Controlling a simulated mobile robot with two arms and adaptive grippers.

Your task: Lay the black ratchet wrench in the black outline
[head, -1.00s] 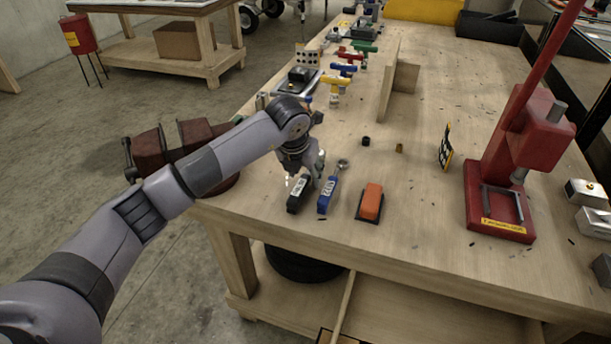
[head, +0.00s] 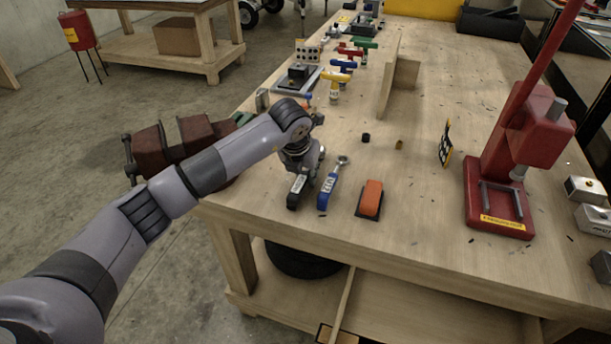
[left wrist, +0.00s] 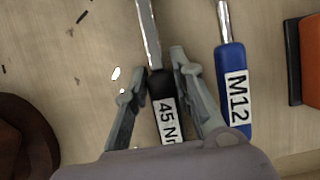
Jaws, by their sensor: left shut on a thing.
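The black ratchet wrench (head: 293,200) lies at the near left part of the wooden bench. In the left wrist view its black handle (left wrist: 162,90) carries a white "45 N…" label, and its metal shaft points away. My left gripper (head: 300,180) is over it. In the left wrist view, the fingers of my left gripper (left wrist: 160,82) are on both sides of the handle, shut on it. My gripper hides part of the wrench in the head view. I cannot make out a black outline. My right gripper is not in view.
A blue-handled M12 wrench (head: 327,192) lies close on the right, then an orange block on a black base (head: 371,198). A dark red vise (head: 170,150) is at the left edge. A red press (head: 500,190) stands right. The middle bench is mostly clear.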

